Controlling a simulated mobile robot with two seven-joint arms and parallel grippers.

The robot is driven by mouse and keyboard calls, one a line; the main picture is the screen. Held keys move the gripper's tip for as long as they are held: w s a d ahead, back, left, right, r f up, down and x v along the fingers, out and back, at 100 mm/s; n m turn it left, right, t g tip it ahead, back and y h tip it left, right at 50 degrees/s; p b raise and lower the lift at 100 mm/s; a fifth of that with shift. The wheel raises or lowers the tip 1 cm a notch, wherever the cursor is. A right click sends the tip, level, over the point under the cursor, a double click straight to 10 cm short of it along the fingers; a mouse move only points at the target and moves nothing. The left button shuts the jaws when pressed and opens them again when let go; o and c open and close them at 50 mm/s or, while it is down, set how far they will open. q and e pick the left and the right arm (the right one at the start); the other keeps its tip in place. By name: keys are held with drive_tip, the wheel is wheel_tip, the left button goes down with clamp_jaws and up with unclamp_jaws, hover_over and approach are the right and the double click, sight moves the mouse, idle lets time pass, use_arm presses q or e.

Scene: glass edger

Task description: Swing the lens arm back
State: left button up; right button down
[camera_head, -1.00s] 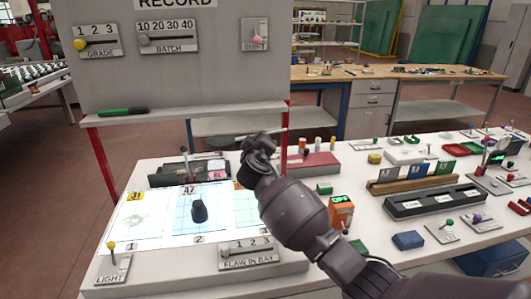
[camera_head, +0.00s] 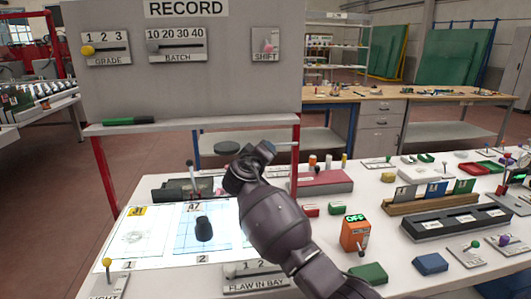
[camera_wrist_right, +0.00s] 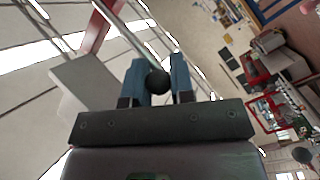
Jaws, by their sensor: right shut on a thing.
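My right gripper (camera_head: 262,152) reaches in from the lower right, over the right side of the lit table (camera_head: 150,252). In the right wrist view its two blue fingers (camera_wrist_right: 158,84) are shut on a black ball knob (camera_wrist_right: 158,81). A thin metal rod runs up and left from near the knob; I take this to be the lens arm (camera_wrist_right: 125,32), though the join is unclear. In the head view, my wrist hides the knob and most of the rod. A black loupe-like cylinder (camera_head: 204,229) stands on bay 2. My left gripper is not in view.
A grey RECORD panel (camera_head: 225,85) with a ledge and red posts stands behind the lit table. A FLAW IN BAY slider (camera_head: 256,283) is at the front edge. An orange OFF box (camera_head: 355,234), coloured blocks and racks crowd the right side.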

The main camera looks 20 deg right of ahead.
drive_tip(key=shift+r, duration=0.55)
drive_tip(key=c, duration=1.2)
unclamp_jaws()
drive_tip(key=shift+w+f, duration=0.1)
drive_tip(key=shift+w, duration=0.05)
drive_tip(key=shift+o, duration=0.6)
drive_tip(key=shift+w+f, duration=0.1)
drive_tip(key=shift+f, duration=0.1)
drive_tip(key=shift+s+a+f, duration=0.1)
drive_tip(key=shift+s, duration=0.15)
drive_tip(key=v, duration=1)
drive_tip(key=shift+s+p, duration=0.15)
drive_tip(key=shift+p, duration=0.25)
drive_tip(key=shift+s+a, duration=0.1)
drive_tip(key=shift+a, duration=0.05)
